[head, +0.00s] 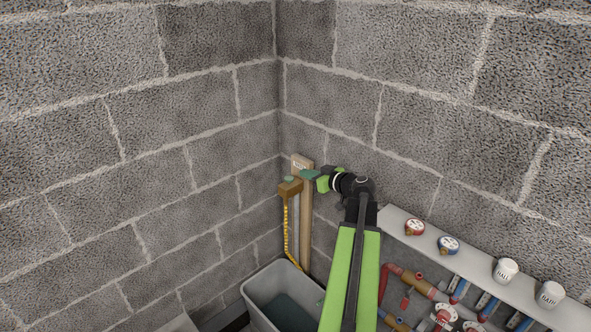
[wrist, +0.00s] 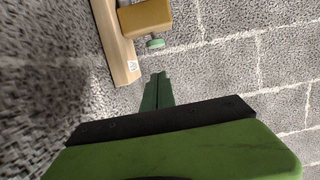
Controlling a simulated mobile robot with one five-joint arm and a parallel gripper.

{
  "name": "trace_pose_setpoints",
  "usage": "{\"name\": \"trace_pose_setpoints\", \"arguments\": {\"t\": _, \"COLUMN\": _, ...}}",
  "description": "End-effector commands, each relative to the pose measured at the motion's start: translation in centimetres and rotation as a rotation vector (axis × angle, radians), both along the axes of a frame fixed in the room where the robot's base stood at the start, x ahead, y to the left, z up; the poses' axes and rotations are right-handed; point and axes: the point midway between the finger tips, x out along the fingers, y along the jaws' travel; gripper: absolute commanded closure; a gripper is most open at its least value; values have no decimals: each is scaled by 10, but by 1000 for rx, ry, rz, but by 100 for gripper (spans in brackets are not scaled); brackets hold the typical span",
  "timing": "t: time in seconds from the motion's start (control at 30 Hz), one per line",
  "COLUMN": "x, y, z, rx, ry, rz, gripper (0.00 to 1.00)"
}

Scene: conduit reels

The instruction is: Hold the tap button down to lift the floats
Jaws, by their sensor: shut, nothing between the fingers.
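The tap is a brown-gold block (head: 290,189) on a wooden post (head: 306,235) in the wall corner. Its small green button (head: 289,179) is on top. In the wrist view the tap block (wrist: 146,17) is at the top, with the button (wrist: 155,43) projecting toward my fingertips. My gripper (head: 308,175) is to the right of the button in the head view. In the wrist view its green fingers (wrist: 158,77) are together and empty, with a visible gap to the button. A grey tub (head: 262,312) stands below the tap; I can make out no floats in it.
A yellow hose (head: 286,228) hangs from the tap to the tub. Pipes and valves (head: 430,290) lie beneath. Block walls close the corner.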

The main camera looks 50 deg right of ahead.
Motion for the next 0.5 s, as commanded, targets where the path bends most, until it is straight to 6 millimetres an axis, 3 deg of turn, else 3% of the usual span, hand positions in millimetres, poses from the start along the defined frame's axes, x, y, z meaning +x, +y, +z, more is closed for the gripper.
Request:
{"name": "trace_pose_setpoints", "arguments": {"t": 0.2, "x": -27, "y": 4, "z": 8, "rx": 1, "ry": -1, "rz": 2, "gripper": 100}}
{"name": "trace_pose_setpoints", "arguments": {"t": 0.5, "x": -30, "y": 4, "z": 8, "rx": 1, "ry": -1, "rz": 5, "gripper": 100}}
